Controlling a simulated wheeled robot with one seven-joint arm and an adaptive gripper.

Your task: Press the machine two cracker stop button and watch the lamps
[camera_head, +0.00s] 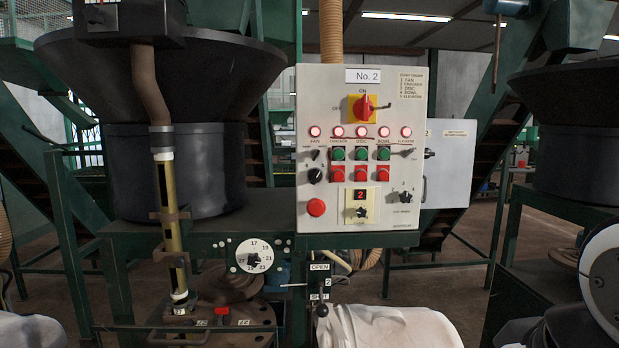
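The No. 2 control panel (411,222) faces me in the head view, a pale upright box. Its red cracker stop button (338,174) sits below the green cracker button (338,155), at the left of three green-and-red pairs. A row of several round lamps runs above, including the fan lamp (315,131), cracker lamp (338,131) and elevator lamp (406,131). All the lamps look red with bright centres, as if lit. My gripper is not recognisable in this view, and nothing covers the buttons.
A red-and-yellow main switch (362,107) sits above the lamps, and a larger red button (316,207) at lower left. A white dial (254,256) and an open/shut lever (321,309) are below. A white bulk bag (395,328) stands beneath. A grey box (452,165) adjoins on the right.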

